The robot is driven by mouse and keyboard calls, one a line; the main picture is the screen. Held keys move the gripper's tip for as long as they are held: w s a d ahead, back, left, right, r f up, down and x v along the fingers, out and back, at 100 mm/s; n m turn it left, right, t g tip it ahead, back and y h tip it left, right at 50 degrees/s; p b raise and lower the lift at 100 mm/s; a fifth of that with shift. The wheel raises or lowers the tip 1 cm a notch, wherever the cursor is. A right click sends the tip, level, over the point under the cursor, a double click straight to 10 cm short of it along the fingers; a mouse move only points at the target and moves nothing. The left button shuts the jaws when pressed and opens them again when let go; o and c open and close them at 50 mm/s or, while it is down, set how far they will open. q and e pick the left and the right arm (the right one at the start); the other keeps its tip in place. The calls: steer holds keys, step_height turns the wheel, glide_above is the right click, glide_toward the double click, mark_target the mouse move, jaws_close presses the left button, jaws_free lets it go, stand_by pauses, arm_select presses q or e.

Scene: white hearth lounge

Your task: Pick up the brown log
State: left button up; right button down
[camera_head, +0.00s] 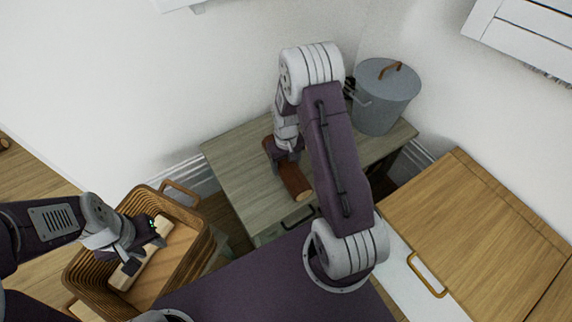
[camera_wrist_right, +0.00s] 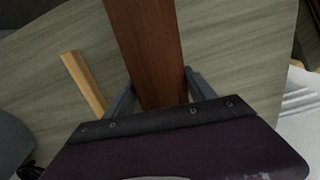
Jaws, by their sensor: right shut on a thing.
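The brown log (camera_head: 296,183) lies at the top of the grey-green wooden cabinet (camera_head: 232,165) in the head view. My right gripper (camera_head: 287,156) comes down from above and is shut on the log. In the right wrist view, the log (camera_wrist_right: 146,45) runs between the two fingers of my right gripper (camera_wrist_right: 160,92). I cannot tell whether the log touches the cabinet top. My left gripper (camera_head: 152,238) is over the wicker basket (camera_head: 196,262) at the lower left; its jaw opening is unclear.
A pale wood piece (camera_head: 138,270) lies in the basket below my left gripper. A grey lidded bucket (camera_head: 384,104) stands at the cabinet's back right. A light wooden strip (camera_wrist_right: 82,82) shows beside the log in the wrist view. A wooden cabinet (camera_head: 480,225) stands at right.

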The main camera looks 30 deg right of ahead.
mark_target(286, 161)
step_height(286, 161, up, 5)
steer(key=p, duration=0.2)
steer(key=shift+s+f+p, duration=0.15)
steer(key=shift+f+p, duration=0.05)
steer(key=shift+p, duration=0.1)
steer(key=s+r+p, duration=0.1)
steer(key=s+r, duration=0.1)
steer(key=s, duration=0.1)
steer(key=s+a+r+p, duration=0.1)
steer(key=s+r, duration=0.1)
steer(key=s, duration=0.1)
steer(key=s+r+p, duration=0.2)
steer(key=s, duration=0.2)
steer(key=shift+s+a, duration=0.1)
steer(key=shift+a, duration=0.2)
steer(key=shift+s+a+r, duration=0.1)
steer(key=shift+s, duration=0.4)
steer(key=shift+w, duration=0.1)
